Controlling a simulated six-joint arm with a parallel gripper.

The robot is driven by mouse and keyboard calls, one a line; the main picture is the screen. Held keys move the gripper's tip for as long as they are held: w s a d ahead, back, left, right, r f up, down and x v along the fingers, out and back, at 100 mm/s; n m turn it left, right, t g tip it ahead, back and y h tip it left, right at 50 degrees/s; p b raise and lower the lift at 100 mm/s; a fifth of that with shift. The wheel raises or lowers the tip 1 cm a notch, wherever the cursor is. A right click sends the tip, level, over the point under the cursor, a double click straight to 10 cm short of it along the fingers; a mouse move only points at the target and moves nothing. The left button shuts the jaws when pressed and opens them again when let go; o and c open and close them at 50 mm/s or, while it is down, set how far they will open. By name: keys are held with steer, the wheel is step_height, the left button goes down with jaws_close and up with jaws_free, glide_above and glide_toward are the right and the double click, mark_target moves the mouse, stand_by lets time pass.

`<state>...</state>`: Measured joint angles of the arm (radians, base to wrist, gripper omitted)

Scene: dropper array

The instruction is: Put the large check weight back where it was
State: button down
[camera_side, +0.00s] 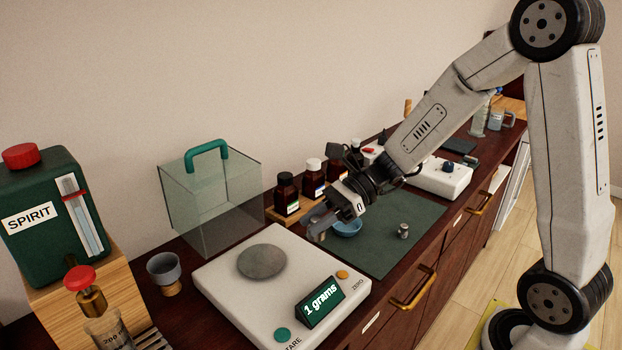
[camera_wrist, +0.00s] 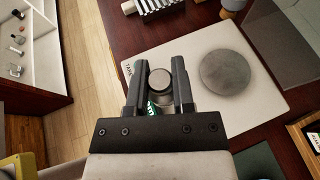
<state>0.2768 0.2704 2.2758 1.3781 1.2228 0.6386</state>
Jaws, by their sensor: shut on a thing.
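My gripper (camera_side: 318,236) is shut on the large check weight (camera_wrist: 160,78), a grey metal cylinder whose round top shows between the two fingers (camera_wrist: 158,80) in the wrist view. In the side view the fingers hide the weight. The gripper is near the right end of the white balance (camera_side: 225,283), above its surface. The balance's round grey pan (camera_side: 262,261) is empty, and its display (camera_side: 320,301) reads 1 grams. A smaller metal weight (camera_side: 404,231) stands on the green mat (camera_side: 400,255).
A blue bowl (camera_side: 348,228) sits on the mat behind my gripper. Brown bottles (camera_side: 287,193) stand in a wooden rack at the back. A clear cover with a green handle (camera_side: 207,150) stands behind the balance. The mat's front part is mostly clear.

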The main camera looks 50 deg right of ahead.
steer(key=d+f+m+t+h, duration=0.1)
steer(key=d+f+m+t, duration=0.3)
steer(key=d, duration=0.8)
steer(key=h, duration=0.2)
glide_above(380, 255)
step_height(380, 255, down, 6)
steer(key=shift+t, duration=0.3)
steer(key=shift+d+f, duration=0.1)
steer(key=shift+f, duration=3.95)
steer(key=shift+f, duration=0.1)
steer(key=shift+c, duration=2.4)
jaws_free()
